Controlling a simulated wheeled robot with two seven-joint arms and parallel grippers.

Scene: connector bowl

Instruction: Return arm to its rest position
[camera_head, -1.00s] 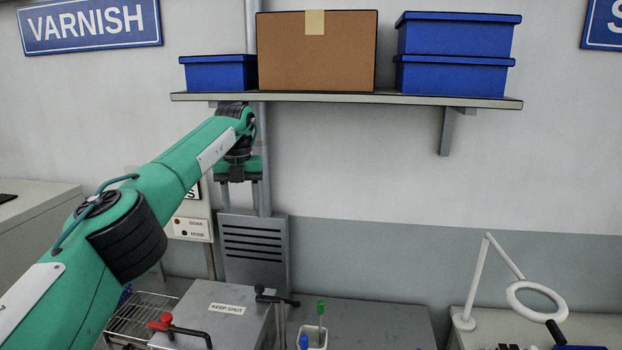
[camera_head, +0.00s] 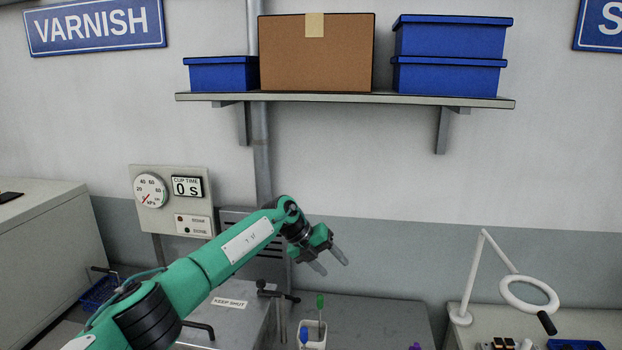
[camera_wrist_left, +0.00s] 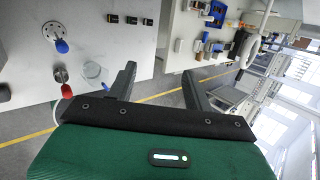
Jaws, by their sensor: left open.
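My left arm comes in from the lower left in the head view. Its left gripper (camera_head: 329,262) is open and empty, held in the air in front of the wall and above the grey bench. Its fingers point down and to the right. In the left wrist view the two dark fingers (camera_wrist_left: 158,88) stand apart with nothing between them. My right gripper does not show.
A shelf (camera_head: 350,98) with a cardboard box (camera_head: 316,60) and blue boxes (camera_head: 450,40) is on the wall above. A grey machine (camera_head: 225,310) marked KEEP SHUT, a white cup (camera_head: 312,333) and a ring lamp (camera_head: 529,293) stand below. A gauge panel (camera_head: 172,200) is at left.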

